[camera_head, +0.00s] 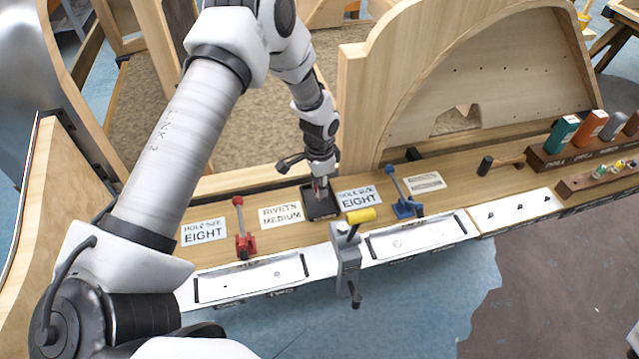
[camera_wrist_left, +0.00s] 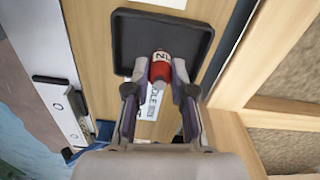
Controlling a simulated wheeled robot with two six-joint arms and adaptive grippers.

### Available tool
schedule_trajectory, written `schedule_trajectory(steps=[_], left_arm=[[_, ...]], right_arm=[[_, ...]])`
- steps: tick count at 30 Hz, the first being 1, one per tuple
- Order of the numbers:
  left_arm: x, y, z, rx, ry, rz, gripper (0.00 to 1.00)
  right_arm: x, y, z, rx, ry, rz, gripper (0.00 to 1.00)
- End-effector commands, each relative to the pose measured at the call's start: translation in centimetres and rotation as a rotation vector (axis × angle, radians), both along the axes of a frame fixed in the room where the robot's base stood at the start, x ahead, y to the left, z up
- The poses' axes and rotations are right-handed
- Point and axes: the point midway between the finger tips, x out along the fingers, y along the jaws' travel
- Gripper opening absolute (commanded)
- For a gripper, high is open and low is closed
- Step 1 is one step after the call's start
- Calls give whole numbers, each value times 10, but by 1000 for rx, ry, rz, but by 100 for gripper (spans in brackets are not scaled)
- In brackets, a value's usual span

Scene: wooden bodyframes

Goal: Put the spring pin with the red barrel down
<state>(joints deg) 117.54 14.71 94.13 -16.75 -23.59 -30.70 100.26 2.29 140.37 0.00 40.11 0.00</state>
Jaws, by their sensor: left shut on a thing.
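My left gripper (camera_head: 320,187) is shut on the spring pin with the red barrel (camera_wrist_left: 161,67). In the left wrist view the red barrel with a pale label shows between the two fingertips (camera_wrist_left: 160,88). The gripper hangs over a small black tray (camera_head: 313,211) on the wooden bench. The black tray also shows in the left wrist view (camera_wrist_left: 128,42), behind the pin. I cannot tell whether the pin touches the tray. In the head view the pin is small and mostly hidden by the gripper. My right gripper is not in view.
Beside the tray lie a "RIVETS MEDIUM" card (camera_head: 281,215) and a "HOLE SIZE EIGHT" card (camera_head: 359,197). A red clamp (camera_head: 244,240), a blue clamp (camera_head: 404,205) and a grey device with a yellow handle (camera_head: 347,250) stand nearby. A wooden arch panel (camera_head: 450,80) rises behind.

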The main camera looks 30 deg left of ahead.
Motion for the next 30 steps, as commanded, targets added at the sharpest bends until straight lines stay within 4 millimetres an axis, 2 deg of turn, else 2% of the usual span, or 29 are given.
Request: schedule_trajectory(steps=[5, 6, 7, 8, 16, 20, 23, 30], left_arm=[[0, 0, -5, 1, 1, 0, 0], [0, 0, -4, 0, 0, 0, 34], [0, 0, -3, 0, 0, 0, 45], [0, 0, -3, 0, 0, 0, 49], [0, 0, -3, 0, 0, 0, 49], [0, 0, 6, 0, -1, 1, 49], [1, 0, 25, 0, -4, 0, 49], [1, 0, 88, 0, -4, 0, 49]], right_arm=[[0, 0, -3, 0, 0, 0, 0], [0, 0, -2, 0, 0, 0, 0], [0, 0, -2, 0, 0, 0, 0], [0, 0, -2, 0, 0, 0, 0], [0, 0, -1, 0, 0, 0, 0], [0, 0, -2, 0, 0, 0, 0], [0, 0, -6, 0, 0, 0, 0], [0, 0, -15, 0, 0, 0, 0]])
